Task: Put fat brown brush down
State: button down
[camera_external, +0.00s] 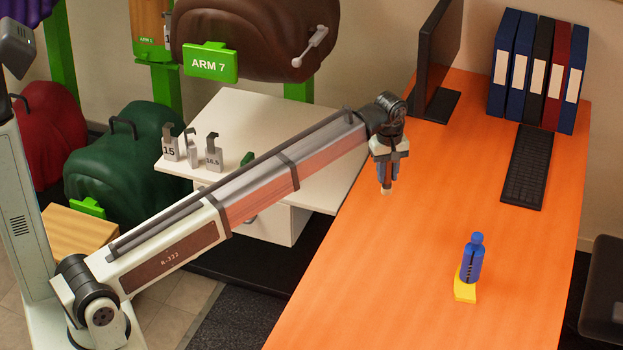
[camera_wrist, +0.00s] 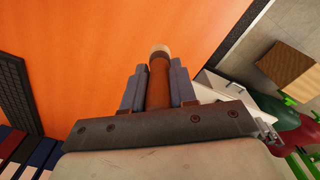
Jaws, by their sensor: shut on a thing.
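My gripper (camera_external: 387,172) is shut on the fat brown brush and holds it over the orange desk (camera_external: 400,270). In the wrist view the brush (camera_wrist: 159,75) is a brown handle with a pale tip, between the two blue-grey fingers of my gripper (camera_wrist: 158,85). In the external view only its pale tip (camera_external: 386,191) shows below the fingers, pointing down. The fingers hide most of the brush there. I cannot tell how high the tip is above the desk.
A blue bottle (camera_external: 472,258) stands on a yellow item (camera_external: 465,291) on the desk's right. A keyboard (camera_external: 527,166), binders (camera_external: 539,70) and a monitor (camera_external: 438,50) are at the back. A white side table (camera_external: 240,125) holds small numbered stands.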

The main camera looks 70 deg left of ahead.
jog(key=s+d, duration=0.4)
jog(key=s, duration=0.6)
jog(key=shift+n, duration=0.9)
jog(key=shift+s+f, duration=0.1)
jog(key=shift+f, duration=5.25)
jog(key=shift+f, duration=0.1)
jog(key=c, duration=0.9)
grip_release()
notch_tip(320, 180, up, 12)
